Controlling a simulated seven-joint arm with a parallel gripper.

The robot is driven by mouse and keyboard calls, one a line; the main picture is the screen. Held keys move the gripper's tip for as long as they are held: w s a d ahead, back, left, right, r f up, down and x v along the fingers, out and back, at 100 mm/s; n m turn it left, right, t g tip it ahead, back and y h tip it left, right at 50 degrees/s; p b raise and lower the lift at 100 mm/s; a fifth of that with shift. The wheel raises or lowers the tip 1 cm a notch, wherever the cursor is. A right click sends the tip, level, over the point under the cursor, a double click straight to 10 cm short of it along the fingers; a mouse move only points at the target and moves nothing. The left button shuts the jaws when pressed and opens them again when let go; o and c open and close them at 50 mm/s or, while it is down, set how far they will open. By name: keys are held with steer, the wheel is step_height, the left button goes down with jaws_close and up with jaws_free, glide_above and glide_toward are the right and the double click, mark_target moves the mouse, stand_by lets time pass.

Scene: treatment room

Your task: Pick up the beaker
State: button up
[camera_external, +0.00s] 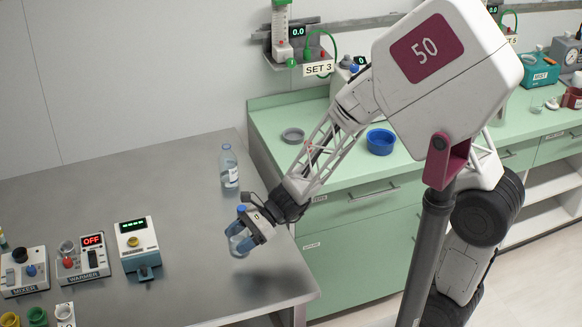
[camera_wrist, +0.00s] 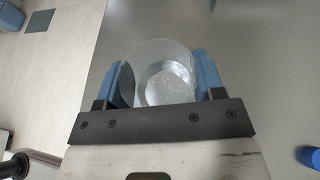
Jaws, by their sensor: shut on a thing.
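The beaker (camera_wrist: 163,75) is a clear glass vessel. In the wrist view it sits between the two blue fingers of my gripper (camera_wrist: 162,82), with its round base showing through the glass. In the external view my gripper (camera_external: 243,230) is shut on the beaker (camera_external: 240,246), above the grey metal table (camera_external: 185,190) near its right side. A dark shadow lies on the table below and to the right of it, so the beaker appears to be raised off the surface. The fingers hide part of the beaker's sides.
A clear bottle with a blue cap (camera_external: 229,168) stands behind my gripper. A mixer (camera_external: 24,272), a warmer (camera_external: 82,260) and a small device with a green display (camera_external: 138,250) stand at the left. A green counter (camera_external: 340,160) adjoins the table. The table's front middle is clear.

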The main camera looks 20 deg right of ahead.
steer(key=shift+s+d+r, duration=0.15)
steer(key=shift+s+d, duration=0.8)
steer(key=shift+d, duration=0.1)
steer(key=shift+s, duration=0.1)
